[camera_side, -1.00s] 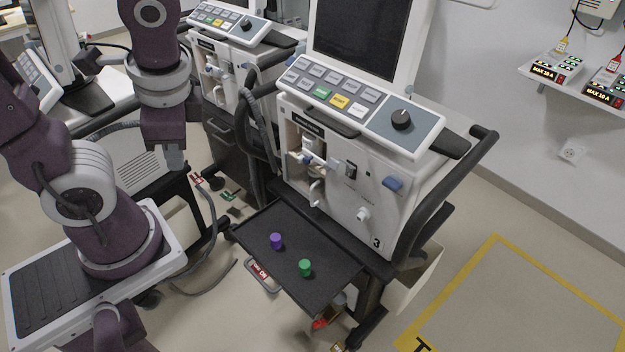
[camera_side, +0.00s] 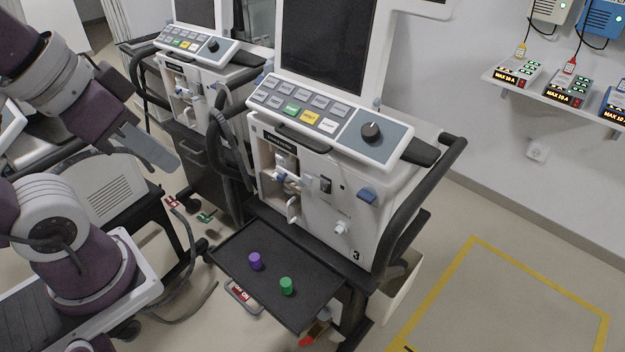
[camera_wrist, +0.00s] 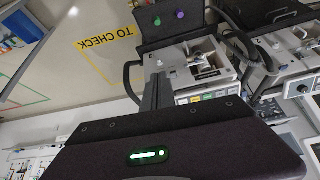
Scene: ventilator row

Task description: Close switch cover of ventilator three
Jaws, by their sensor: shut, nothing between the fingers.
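Ventilator three (camera_side: 312,215), marked "3", stands in the middle of the side view. Its front has a black switch (camera_side: 325,184) and, right of it, a blue part (camera_side: 366,194) that sticks out. I cannot tell which piece is the switch cover or how it stands. My gripper (camera_side: 172,162) is shut and empty, left of ventilator three and clear of it, pointing down and right. In the wrist view my gripper (camera_wrist: 157,82) points up the picture, and ventilator three (camera_wrist: 208,62) shows upside down beyond it. The switch is too small to make out there.
A black tray (camera_side: 240,278) juts from ventilator three, carrying a purple knob (camera_side: 255,261) and a green knob (camera_side: 286,286). A second ventilator (camera_side: 190,85) stands behind at left. A black side handle (camera_side: 415,205) flanks ventilator three. Yellow-marked floor (camera_side: 520,300) at right is clear.

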